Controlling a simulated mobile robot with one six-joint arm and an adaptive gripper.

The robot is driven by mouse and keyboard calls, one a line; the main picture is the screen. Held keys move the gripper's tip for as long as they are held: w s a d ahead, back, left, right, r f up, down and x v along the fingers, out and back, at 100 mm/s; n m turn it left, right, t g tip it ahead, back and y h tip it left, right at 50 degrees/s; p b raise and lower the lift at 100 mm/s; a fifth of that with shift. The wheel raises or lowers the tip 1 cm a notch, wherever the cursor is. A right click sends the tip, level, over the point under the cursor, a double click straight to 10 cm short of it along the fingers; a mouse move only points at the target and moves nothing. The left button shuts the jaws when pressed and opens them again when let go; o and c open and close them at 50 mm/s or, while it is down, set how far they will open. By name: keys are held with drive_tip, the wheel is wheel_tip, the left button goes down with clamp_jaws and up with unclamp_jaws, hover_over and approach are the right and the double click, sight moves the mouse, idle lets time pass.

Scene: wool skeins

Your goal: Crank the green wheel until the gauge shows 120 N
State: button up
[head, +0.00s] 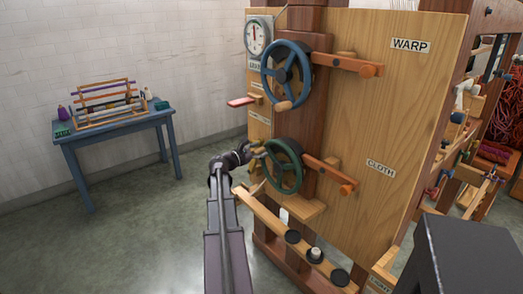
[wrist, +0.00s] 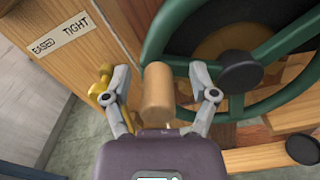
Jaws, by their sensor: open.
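The green wheel (head: 284,166) is mounted low on the wooden loom frame, beside the CLOTH label. In the wrist view the green wheel (wrist: 236,110) fills the upper right, with its wooden crank handle (wrist: 157,92) standing out at its left side. My gripper (wrist: 159,88) is open, with one finger on each side of the handle and gaps showing. In the head view my gripper (head: 256,155) is at the wheel's left edge. The round white gauge (head: 257,36) hangs at the top left of the panel; its needle points about straight up, and its numbers are too small to read.
A blue wheel (head: 287,75) with its own handle sits above the green one. A brass knob (wrist: 104,75) stands left of my gripper near an EASED/TIGHT label (wrist: 60,34). A ledge (head: 262,214) with cups runs below. A blue table (head: 112,137) stands left; floor between is clear.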

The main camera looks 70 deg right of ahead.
drive_tip(key=v, duration=1.1)
idle(0.6)
drive_tip(key=w+a+f+m+t+y, duration=0.25)
drive_tip(key=w+a+f, duration=0.35)
drive_tip(key=a, duration=0.4)
drive_tip(key=w+a+f+m+t+y, duration=0.2)
drive_tip(key=w+a+f+t, duration=0.15)
drive_tip(key=w+a, duration=0.6)
drive_tip(key=w+a+f+m+t+y, duration=0.1)
drive_tip(key=w+a+f+t+y, duration=0.2)
drive_tip(key=a, duration=1.1)
drive_tip(key=w+a+f+m+y, duration=0.1)
drive_tip(key=a+f+y, duration=0.3)
drive_tip(key=a, duration=1)
drive_tip(key=s+a+f+m+y, duration=0.2)
drive_tip(key=a+y, duration=0.2)
drive_tip(key=a, duration=1.5)
wheel_tip(320, 180, up, 17)
drive_tip(key=p, duration=1.6)
drive_tip(key=shift+d+f+p, duration=0.25)
drive_tip(key=shift+p, duration=0.15)
